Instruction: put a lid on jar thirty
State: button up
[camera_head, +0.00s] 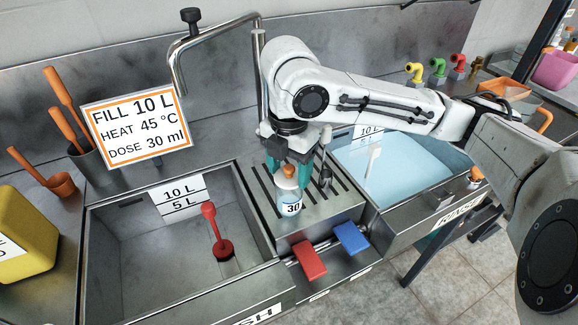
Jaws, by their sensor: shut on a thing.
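Jar thirty (290,201) is a pale bottle-like jar with a "30" label, upright on the slotted drainboard (327,205) between the two tanks. An orange lid (289,171) is at its top, between the teal fingers of my gripper (288,172). My gripper points down from above and is shut on the orange lid. The lid looks in line with the jar's mouth. I cannot tell whether it is seated or just above, because the fingers partly cover the jar's top.
The empty wash tank (120,228) with a red stopper tool (220,241) is at left. The water-filled rinse tank (400,170) is at right, with another orange-capped jar (475,179) on its edge. Red (309,260) and blue (352,238) pedals are in front. A tap (180,60) stands behind.

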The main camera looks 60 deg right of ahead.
jog(key=o, duration=1.1)
notch_tip(320, 180, up, 11)
jog(key=shift+f+p, duration=0.1)
jog(key=shift+p, duration=0.65)
